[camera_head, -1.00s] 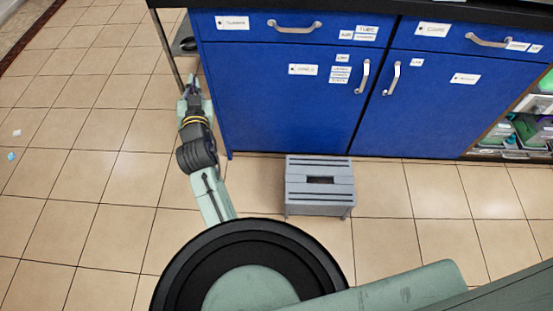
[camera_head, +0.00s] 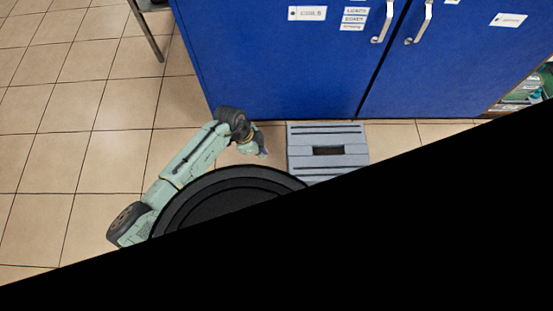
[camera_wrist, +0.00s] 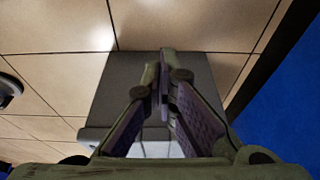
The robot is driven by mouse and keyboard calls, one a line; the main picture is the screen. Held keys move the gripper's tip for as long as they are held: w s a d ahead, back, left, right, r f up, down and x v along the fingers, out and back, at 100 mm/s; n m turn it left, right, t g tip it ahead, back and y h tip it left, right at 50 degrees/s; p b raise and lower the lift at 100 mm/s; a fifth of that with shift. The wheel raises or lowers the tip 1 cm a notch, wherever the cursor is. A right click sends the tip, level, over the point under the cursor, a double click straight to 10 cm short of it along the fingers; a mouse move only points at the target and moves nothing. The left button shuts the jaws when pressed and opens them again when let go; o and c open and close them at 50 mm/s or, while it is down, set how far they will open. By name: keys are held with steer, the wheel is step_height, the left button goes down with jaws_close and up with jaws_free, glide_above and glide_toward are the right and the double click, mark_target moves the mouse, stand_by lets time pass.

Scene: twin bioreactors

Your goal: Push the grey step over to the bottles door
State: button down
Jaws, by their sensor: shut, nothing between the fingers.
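The grey step (camera_head: 303,145) stands on the floor against the foot of the blue cabinet, mostly under the left door (camera_head: 290,65) and close to the split between the doors. Its lower part in the head view is hidden by black. The right door (camera_head: 455,65) has a label too small to read, so I cannot tell from lettering which door is for bottles. My gripper (camera_head: 265,153) is low, just left of the step with a small gap. In the wrist view my gripper (camera_wrist: 162,65) is shut and empty, with the step (camera_wrist: 105,85) right behind its fingertips.
The cabinet front bounds the floor behind the step. Bare tiled floor (camera_head: 400,135) lies right of the step along the cabinet. A thin table leg (camera_head: 145,30) stands at upper left. Open shelves (camera_head: 525,95) are at far right. Black covers the lower right of the head view.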

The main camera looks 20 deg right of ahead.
steer(key=b+x, duration=0.1)
steer(key=x, duration=0.9)
steer(key=shift+b, duration=0.4)
steer(key=shift+s+d, duration=0.2)
steer(key=shift+d, duration=0.35)
steer(key=shift+s+d, duration=0.15)
steer(key=shift+d, duration=0.4)
steer(key=shift+s+d, duration=0.2)
steer(key=shift+d, duration=0.6)
